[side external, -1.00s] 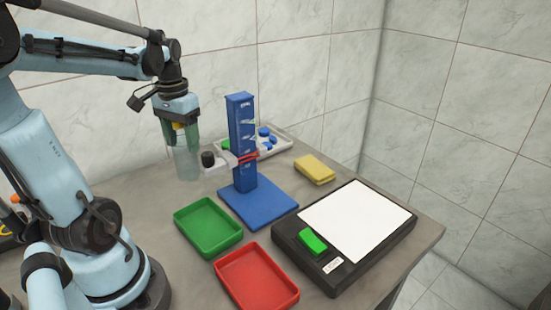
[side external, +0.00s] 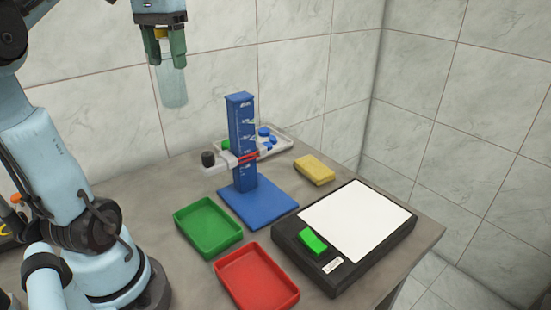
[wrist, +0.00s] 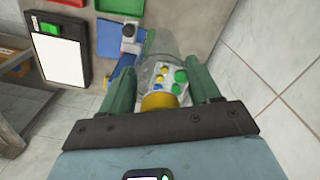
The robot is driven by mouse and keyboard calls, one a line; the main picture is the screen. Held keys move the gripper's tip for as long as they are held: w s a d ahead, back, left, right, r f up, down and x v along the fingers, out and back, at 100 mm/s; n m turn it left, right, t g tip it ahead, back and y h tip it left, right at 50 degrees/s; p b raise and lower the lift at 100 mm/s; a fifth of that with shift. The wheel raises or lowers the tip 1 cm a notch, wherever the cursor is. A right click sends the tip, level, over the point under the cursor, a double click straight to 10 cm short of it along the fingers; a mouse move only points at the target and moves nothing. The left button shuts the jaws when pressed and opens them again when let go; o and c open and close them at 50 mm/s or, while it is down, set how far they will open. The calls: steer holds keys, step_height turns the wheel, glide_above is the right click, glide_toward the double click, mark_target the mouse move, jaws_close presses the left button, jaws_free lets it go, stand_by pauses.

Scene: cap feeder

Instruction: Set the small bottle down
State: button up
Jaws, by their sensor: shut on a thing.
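The small bottle (side external: 172,88) is clear, with a yellow cap (wrist: 159,101). My gripper (side external: 168,58) is shut on it near its cap end. In the side view the bottle hangs upright, cap up, high above the back left of the table, with nothing under it close by. In the wrist view, the clear body (wrist: 158,48) extends away from my gripper (wrist: 161,82), between the two green fingers. The fingers partly hide the top of the bottle in the side view.
The blue cap feeder column (side external: 242,140) stands mid-table, with a pale tray (side external: 285,146) of caps behind it. A green tray (side external: 208,228), a red tray (side external: 257,280), a black-framed white plate (side external: 355,222) and a yellow block (side external: 314,170) occupy the table. The back left tabletop is bare.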

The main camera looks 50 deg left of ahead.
mark_target(167, 28)
steer(key=r, duration=0.5)
steer(key=shift+w+d, duration=0.35)
steer(key=shift+d, duration=0.05)
steer(key=w+d, duration=0.2)
steer(key=d, duration=0.2)
steer(key=w+d, duration=0.2)
steer(key=d, duration=0.2)
steer(key=w+d, duration=0.2)
steer(key=d, duration=0.2)
steer(key=shift+w+f, duration=0.1)
steer(key=shift+w, duration=0.2)
steer(key=d, duration=1.3)
step_height(167, 28, down, 18)
steer(key=shift+w+a+f, duration=0.85)
steer(key=shift+a+f, duration=1)
steer(key=shift+a, duration=0.1)
steer(key=shift+w+a+f, duration=0.8)
steer(key=shift+a+f, duration=1)
steer(key=shift+a, duration=0.15)
steer(key=shift+w+a+f, duration=0.85)
steer(key=shift+a+f, duration=1)
steer(key=shift+a, duration=0.1)
steer(key=shift+f, duration=0.15)
steer(key=o, duration=1.3)
steer(key=shift+c, duration=0.2)
